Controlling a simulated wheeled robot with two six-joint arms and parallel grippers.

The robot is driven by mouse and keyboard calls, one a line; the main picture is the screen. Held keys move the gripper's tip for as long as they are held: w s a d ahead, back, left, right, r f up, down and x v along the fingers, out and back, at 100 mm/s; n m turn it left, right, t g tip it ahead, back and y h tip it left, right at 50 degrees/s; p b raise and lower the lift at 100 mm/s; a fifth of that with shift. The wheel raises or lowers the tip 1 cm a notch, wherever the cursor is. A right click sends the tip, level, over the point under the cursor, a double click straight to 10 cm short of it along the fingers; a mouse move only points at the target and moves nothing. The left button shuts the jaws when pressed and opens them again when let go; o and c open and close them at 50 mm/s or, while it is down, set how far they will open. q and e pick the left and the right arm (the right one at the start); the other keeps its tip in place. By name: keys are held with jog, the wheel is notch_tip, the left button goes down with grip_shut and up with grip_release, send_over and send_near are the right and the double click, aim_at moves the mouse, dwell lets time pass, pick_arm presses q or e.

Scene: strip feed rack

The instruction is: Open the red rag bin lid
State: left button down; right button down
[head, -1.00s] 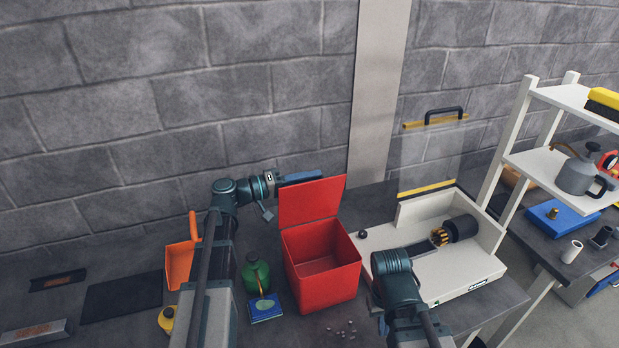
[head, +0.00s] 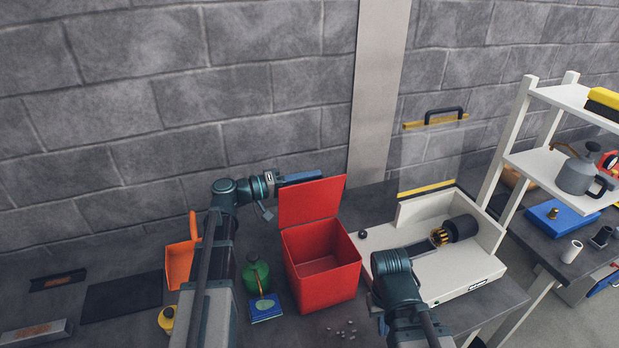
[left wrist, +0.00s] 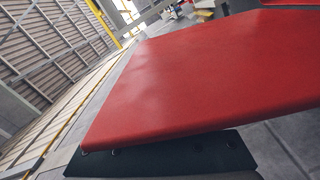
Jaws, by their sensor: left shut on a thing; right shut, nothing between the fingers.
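The red rag bin (head: 335,285) stands on the dark bench. Its lid (head: 312,202) stands up steeply at the back, and the empty inside of the bin shows. My left gripper (head: 312,176) is at the lid's upper edge, shut on the lid, with the fingertips partly hidden behind it. In the left wrist view the red lid (left wrist: 190,75) fills much of the picture, with a dark finger (left wrist: 165,158) along its lower edge. My right gripper (head: 378,304) is low to the right of the bin, shut and empty, its fingertips mostly hidden by my arm.
A green bottle (head: 256,276) and a blue packet (head: 266,308) stand left of the bin, near an orange scoop-like container (head: 181,264). A white tray unit (head: 450,275) with a dark roller stands on the right. Small grey bits (head: 341,332) lie in front. A grey block wall is behind.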

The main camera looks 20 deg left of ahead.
pick_arm(q)
jog(key=shift+f, duration=0.1)
jog(key=w+a+n, duration=0.3)
jog(key=w, duration=0.1)
jog(key=shift+w+f+n+b, duration=0.1)
jog(key=shift+f+n+b, duration=0.2)
jog(key=shift+f+b, duration=0.1)
jog(key=c, duration=0.9)
grip_release()
jog(key=shift+a, duration=0.1)
jog(key=v, duration=1.3)
jog(key=shift+s+a, duration=0.2)
jog(key=shift+s, duration=0.1)
